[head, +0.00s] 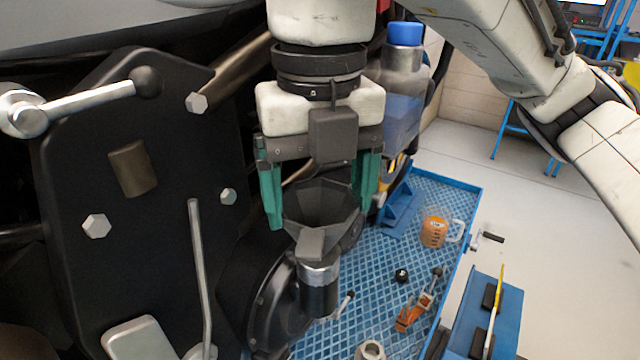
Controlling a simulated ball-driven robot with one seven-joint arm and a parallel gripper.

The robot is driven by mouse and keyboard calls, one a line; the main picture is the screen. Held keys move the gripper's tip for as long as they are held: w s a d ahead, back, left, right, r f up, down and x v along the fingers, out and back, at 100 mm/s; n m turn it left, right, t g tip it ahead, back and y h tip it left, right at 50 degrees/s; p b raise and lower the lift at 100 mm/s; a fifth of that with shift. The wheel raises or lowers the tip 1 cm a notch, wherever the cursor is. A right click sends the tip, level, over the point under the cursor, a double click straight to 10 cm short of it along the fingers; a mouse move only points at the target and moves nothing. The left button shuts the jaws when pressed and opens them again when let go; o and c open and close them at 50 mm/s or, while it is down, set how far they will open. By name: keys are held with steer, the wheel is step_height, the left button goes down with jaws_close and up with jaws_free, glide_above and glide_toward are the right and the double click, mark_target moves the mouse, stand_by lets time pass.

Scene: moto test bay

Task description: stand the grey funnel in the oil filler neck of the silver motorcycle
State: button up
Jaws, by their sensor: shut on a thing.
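The dark grey funnel (320,203) is between the two green fingers of my gripper (320,200), which is shut on it. Its wide mouth faces up and it looks about upright. A flat grey tab (313,243) sticks out at its near side. Just below is the oil filler neck (319,289), a black upright tube with a silver collar, on the side of the motorcycle (120,200). The tab overlaps the neck's top in the head view. The funnel's spout is hidden, so I cannot tell whether it is in the neck or above it.
A lever with a black ball knob (145,80) and a thin metal lever (199,260) stick out on the left. The blue ribbed platform (340,340) holds an orange-filled jug (434,230) and an orange-handled tool (412,313). A blue-capped bottle (403,60) stands behind my gripper.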

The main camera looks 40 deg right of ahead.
steer(key=o, duration=1.1)
steer(key=shift+o, duration=0.2)
steer(key=shift+r, duration=0.15)
